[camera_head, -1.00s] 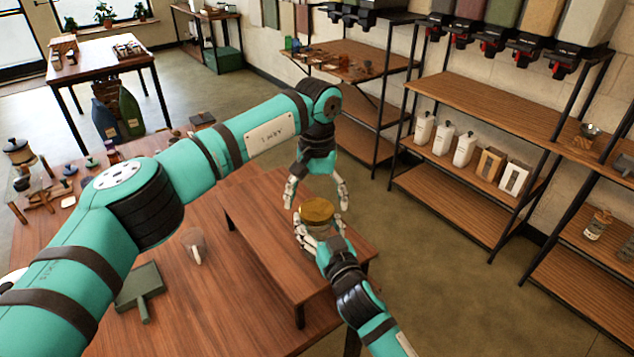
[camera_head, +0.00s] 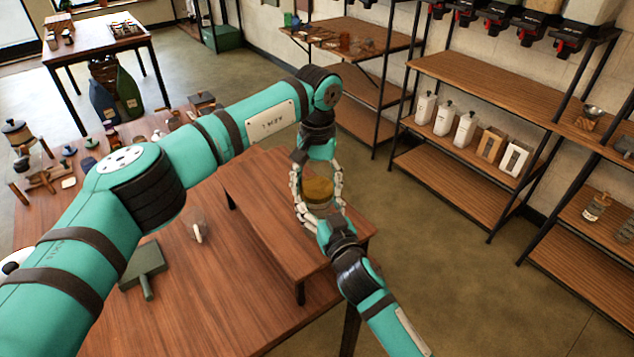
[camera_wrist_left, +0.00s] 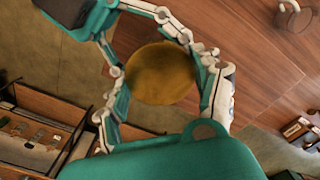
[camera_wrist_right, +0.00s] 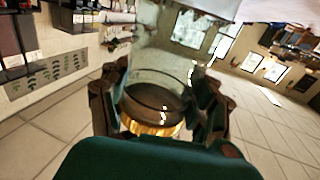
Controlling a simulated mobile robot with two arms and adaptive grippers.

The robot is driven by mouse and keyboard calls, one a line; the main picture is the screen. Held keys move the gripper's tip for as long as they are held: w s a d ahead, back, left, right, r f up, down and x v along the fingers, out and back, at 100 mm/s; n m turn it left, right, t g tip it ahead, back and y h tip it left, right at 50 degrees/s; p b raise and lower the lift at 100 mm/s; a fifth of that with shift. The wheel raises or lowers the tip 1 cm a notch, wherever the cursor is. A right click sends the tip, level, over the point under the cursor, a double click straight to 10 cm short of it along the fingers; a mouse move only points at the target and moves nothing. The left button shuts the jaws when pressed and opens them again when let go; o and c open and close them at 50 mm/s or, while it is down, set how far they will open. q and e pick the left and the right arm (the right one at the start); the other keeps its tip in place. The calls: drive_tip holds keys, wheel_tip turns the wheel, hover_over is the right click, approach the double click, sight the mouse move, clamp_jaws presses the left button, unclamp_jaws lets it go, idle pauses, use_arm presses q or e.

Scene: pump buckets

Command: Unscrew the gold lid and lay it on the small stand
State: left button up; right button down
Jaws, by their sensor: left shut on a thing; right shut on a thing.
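The gold lid (camera_head: 319,187) sits on top of a glass jar (camera_wrist_right: 160,85), above the far right end of a raised wooden bench. My left gripper (camera_head: 318,195) comes down from above with its fingers on both sides of the lid, shut on it. The left wrist view shows the round lid (camera_wrist_left: 162,73) between the fingers. My right gripper (camera_head: 322,217) is below, shut on the jar; the right wrist view shows the glass between its fingers. A green square piece with a stubby handle (camera_head: 145,263) lies on the table; I cannot tell whether it is the small stand.
The raised bench (camera_head: 262,215) has a bare top. A clear mug (camera_head: 197,230) stands on the table left of it. Several small tools and a jar (camera_head: 18,133) are at the far left. Shelves (camera_head: 480,90) stand behind at the right.

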use_arm(q)
drive_tip(key=n, duration=0.7)
drive_tip(key=shift+n, duration=0.4)
drive_tip(key=n, duration=0.6)
drive_tip(key=shift+n, duration=0.4)
drive_tip(key=n, duration=0.6)
drive_tip(key=shift+n, duration=0.4)
drive_tip(key=n, duration=0.6)
drive_tip(key=shift+r+n, duration=0.1)
drive_tip(key=shift+n, duration=0.3)
drive_tip(key=n, duration=1.3)
drive_tip(key=shift+n, duration=0.4)
drive_tip(key=n, duration=0.6)
drive_tip(key=shift+n, duration=0.4)
drive_tip(key=n, duration=0.5)
drive_tip(key=shift+r, duration=0.15)
drive_tip(key=shift+r, duration=1)
